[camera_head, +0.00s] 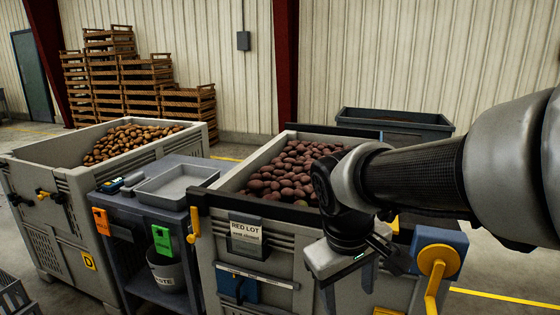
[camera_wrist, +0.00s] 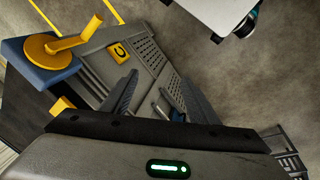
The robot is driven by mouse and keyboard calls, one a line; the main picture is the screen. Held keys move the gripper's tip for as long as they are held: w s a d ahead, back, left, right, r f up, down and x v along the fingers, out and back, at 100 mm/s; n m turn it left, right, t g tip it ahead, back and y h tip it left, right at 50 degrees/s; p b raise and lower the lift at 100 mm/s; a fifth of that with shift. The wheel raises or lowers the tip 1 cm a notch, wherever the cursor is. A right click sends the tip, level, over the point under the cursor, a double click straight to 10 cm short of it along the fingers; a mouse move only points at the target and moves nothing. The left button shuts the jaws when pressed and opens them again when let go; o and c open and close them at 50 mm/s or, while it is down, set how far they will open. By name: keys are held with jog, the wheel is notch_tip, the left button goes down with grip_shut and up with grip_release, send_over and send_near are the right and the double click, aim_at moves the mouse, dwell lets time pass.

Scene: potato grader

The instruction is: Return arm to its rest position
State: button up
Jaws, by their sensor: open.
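My arm (camera_head: 420,175) reaches in from the right in the head view and bends down at the wrist, in front of the red-lot bin. My gripper (camera_head: 382,268) hangs at the front right of that bin, outside its rim. In the wrist view my gripper (camera_wrist: 160,100) shows two dark fingers spread apart with nothing between them. Beyond the fingers are a grey slatted bin side and the floor. My arm hides part of the bin's right side.
The red-lot bin (camera_head: 222,183) holds red potatoes; the left bin (camera_head: 32,165) holds brown ones. A bench with a grey tray (camera_head: 177,186) stands between them. A yellow crank on a blue box (camera_head: 438,250) is close right of my gripper. Wooden crates (camera_head: 120,75) stand behind.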

jog(key=s+d+r+m+t+y, duration=0.25)
jog(key=s+r+m, duration=0.2)
jog(key=s, duration=0.45)
notch_tip(320, 180, up, 24)
jog(key=p, duration=2.4)
jog(key=shift+w+a+f+t+h, duration=0.15)
jog(key=shift+a+t+h, duration=0.15)
jog(key=shift+t+h, duration=0.05)
jog(key=shift+m, duration=0.25)
